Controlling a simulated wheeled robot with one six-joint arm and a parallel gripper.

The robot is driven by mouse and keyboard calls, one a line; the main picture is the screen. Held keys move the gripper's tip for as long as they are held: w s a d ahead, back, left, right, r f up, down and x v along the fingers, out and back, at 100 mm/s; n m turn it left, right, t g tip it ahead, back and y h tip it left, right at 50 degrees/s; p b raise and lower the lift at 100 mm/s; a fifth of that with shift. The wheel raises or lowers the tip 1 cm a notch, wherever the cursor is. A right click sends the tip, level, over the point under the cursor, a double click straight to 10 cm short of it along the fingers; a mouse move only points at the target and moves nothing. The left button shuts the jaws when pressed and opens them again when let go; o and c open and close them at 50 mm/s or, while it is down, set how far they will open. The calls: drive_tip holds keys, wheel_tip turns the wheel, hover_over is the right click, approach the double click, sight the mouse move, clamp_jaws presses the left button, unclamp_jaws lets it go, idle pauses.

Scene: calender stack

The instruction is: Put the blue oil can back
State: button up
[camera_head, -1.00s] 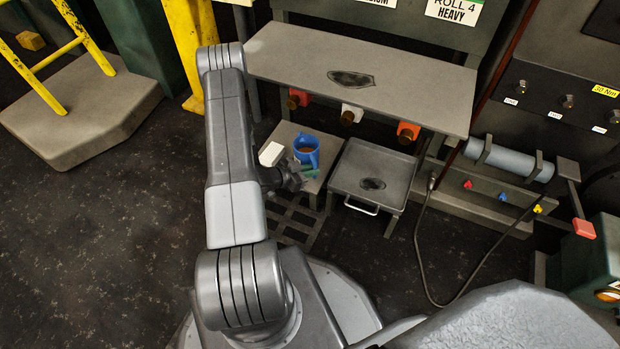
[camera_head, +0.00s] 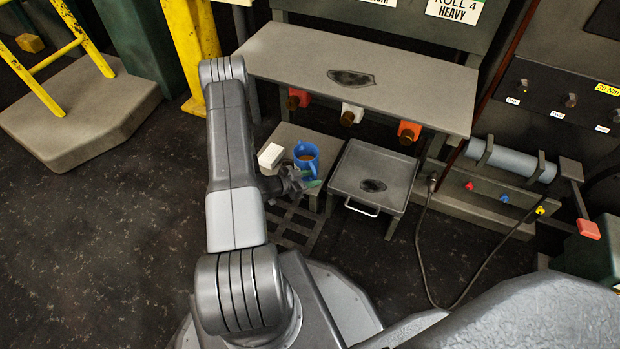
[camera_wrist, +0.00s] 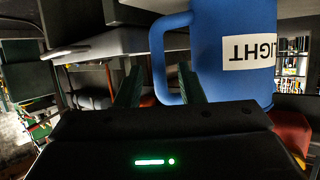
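The blue oil can (camera_head: 306,158) looks like a blue mug with a brownish inside. It is upright at the small low table (camera_head: 286,133); its base is hidden, so contact is unclear. In the wrist view the can (camera_wrist: 215,30) appears upside down, with a white label reading LIGHT. My gripper (camera_head: 308,183) is at the can's near side. In the wrist view its two dark green fingers (camera_wrist: 160,75) stand apart, one on each side of the handle bar, with a visible gap. The gripper looks open around the handle.
A white block (camera_head: 270,155) sits left of the can. A grey tray table (camera_head: 365,160) with a white handle stands to the right. A long bench (camera_head: 420,85) overhangs behind, with red (camera_head: 298,98), white (camera_head: 351,112) and orange (camera_head: 408,131) items beneath. A floor grate (camera_head: 290,226) lies in front.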

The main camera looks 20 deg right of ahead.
drive_tip(key=shift+r, duration=0.25)
drive_tip(key=p+v, duration=0.3)
drive_tip(key=v, duration=0.9)
drive_tip(key=shift+f, duration=0.15)
drive_tip(key=b+x, duration=0.2)
drive_tip(key=x, duration=1)
drive_tip(key=shift+b, duration=0.4)
drive_tip(key=shift+f, duration=0.25)
drive_tip(key=shift+r, duration=0.3)
